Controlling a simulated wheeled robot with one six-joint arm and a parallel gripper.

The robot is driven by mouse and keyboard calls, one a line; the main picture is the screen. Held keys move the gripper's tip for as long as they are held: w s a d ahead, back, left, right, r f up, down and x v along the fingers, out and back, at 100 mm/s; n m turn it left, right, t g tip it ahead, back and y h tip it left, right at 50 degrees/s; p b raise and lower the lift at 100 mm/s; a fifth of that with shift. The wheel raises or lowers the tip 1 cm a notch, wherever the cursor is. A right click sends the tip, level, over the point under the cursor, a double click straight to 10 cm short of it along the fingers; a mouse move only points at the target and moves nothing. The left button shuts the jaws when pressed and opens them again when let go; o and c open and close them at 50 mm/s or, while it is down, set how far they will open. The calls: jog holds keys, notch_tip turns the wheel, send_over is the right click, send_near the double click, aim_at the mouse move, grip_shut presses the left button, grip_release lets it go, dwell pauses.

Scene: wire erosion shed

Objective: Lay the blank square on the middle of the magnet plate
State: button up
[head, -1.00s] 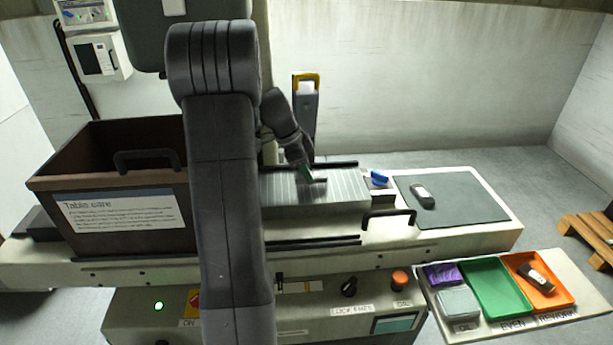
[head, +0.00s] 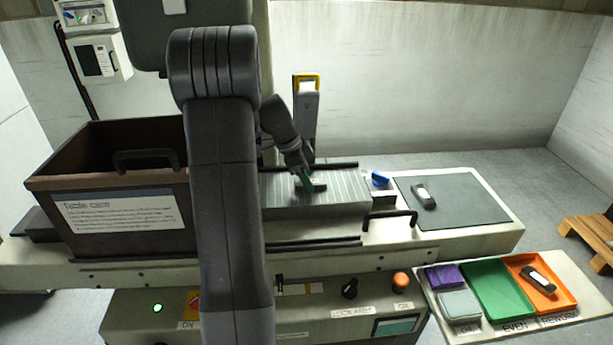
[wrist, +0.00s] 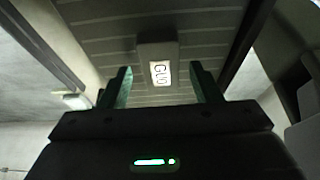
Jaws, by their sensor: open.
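The magnet plate (head: 345,190) is a grey ribbed slab in the middle of the machine table. Its ribs also show in the wrist view (wrist: 105,42). In the wrist view a grey blank (wrist: 157,50) with a white lettered label lies on the plate, its sides roughly square to the ribs. My gripper (wrist: 165,82) is open, with one green finger on each side of the blank's near end and a gap visible on both sides. In the head view my gripper (head: 311,184) is low over the plate and largely hides the blank.
A brown bin (head: 120,215) stands left of the plate. Right of it are a blue object (head: 380,179), a black handle (head: 392,217) and a dark mat (head: 455,208) bearing another labelled block (head: 423,194). Green (head: 497,290) and orange (head: 560,297) trays are at front right; a yellow-topped post (head: 306,110) stands behind.

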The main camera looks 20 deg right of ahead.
jog(key=v, duration=0.7)
jog(key=shift+a+r+b, duration=0.1)
jog(key=shift+r+b, duration=0.1)
jog(key=shift+b, duration=0.15)
dwell(2.0)
